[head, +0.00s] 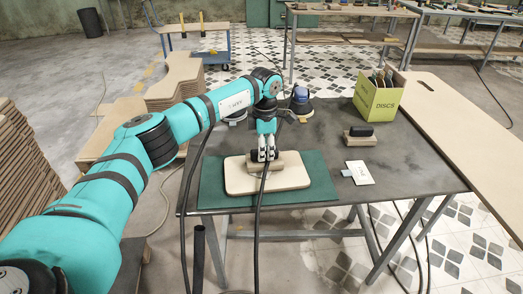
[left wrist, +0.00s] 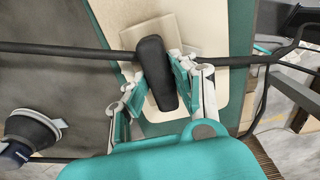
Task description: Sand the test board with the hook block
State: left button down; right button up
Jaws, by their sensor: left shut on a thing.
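The test board (head: 240,183), pale with rounded corners, lies on a green mat (head: 318,185) on the dark table. My left gripper (head: 265,153) points down over the middle of the board, shut on the black handle of the hook block (head: 278,163). In the left wrist view the black handle (left wrist: 156,75) sits between the fingers (left wrist: 155,85). The block's tan base is partly hidden by the fingers; it appears to rest on the board, but exact contact cannot be told. My right gripper is not in view.
A second block with a black handle (head: 360,134) and a white card (head: 359,173) lie to the right. A green box of discs (head: 378,97) stands at the back right. Round sanders (head: 301,100) stand behind my gripper. A dark hose (left wrist: 60,48) crosses by the gripper.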

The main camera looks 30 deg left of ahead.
aim_at(276, 148)
pick_arm(q)
jog(key=shift+f, duration=0.15)
jog(key=shift+w+d+b, duration=0.45)
jog(key=shift+w+d, duration=0.45)
jog(key=shift+d, duration=0.3)
jog(key=shift+w+d, duration=0.1)
jog(key=shift+w, duration=0.05)
jog(key=shift+w+d+b, duration=0.4)
jog(key=shift+w+d, duration=0.05)
jog(key=shift+d, duration=0.2)
jog(key=shift+w+d+b, duration=0.4)
jog(key=shift+d, duration=0.25)
jog(key=shift+d, duration=0.1)
jog(key=shift+w+d+f+b, duration=0.1)
jog(key=shift+w+d+b, duration=0.55)
jog(key=shift+d+b, duration=0.15)
jog(key=shift+w+d, duration=0.3)
jog(key=shift+d, duration=0.25)
jog(key=shift+r, duration=0.2)
